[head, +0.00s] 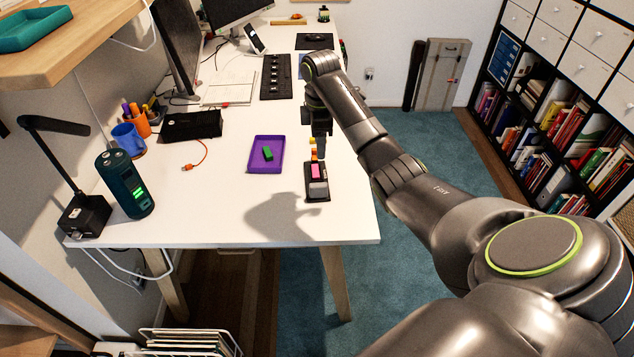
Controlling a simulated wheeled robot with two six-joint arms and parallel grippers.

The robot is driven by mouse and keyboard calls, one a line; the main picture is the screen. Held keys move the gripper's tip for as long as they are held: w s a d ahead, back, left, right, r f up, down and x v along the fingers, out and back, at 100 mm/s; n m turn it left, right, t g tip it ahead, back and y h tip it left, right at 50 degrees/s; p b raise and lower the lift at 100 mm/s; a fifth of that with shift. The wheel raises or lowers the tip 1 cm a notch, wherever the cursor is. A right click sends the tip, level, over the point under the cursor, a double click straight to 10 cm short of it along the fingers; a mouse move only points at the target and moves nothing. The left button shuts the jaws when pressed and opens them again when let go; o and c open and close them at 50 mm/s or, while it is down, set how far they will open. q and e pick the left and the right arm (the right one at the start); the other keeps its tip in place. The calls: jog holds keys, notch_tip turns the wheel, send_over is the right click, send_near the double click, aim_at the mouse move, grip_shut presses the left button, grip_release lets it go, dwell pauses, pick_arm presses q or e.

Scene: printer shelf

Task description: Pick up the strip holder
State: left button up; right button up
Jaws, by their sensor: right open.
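What looks like the strip holder (317,195) is a small dark holder on the white desk near its front right edge. It carries a pink piece (315,171) and a grey piece. My right gripper (318,152) points down just behind it, at its far end, and is open. Small orange bits show at the fingertips; I cannot tell whether they belong to the gripper or lie on the desk. A gap between the fingers and the holder is hard to judge. My left gripper is out of view.
A purple tray (252,165) with a green block (267,153) lies left of the holder. A dark green cylinder (124,184), a desk lamp (52,131) and a blue mug (128,139) stand at the left. The desk's front middle is clear.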

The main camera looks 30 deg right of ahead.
jog(key=b, duration=0.7)
send_over(319, 184)
jog(key=f, duration=0.8)
jog(key=shift+s, duration=0.2)
notch_tip(319, 184, down, 4)
jog(key=shift+r, duration=0.25)
jog(key=shift+w+f, duration=0.2)
jog(key=shift+f, duration=2.7)
grip_shut()
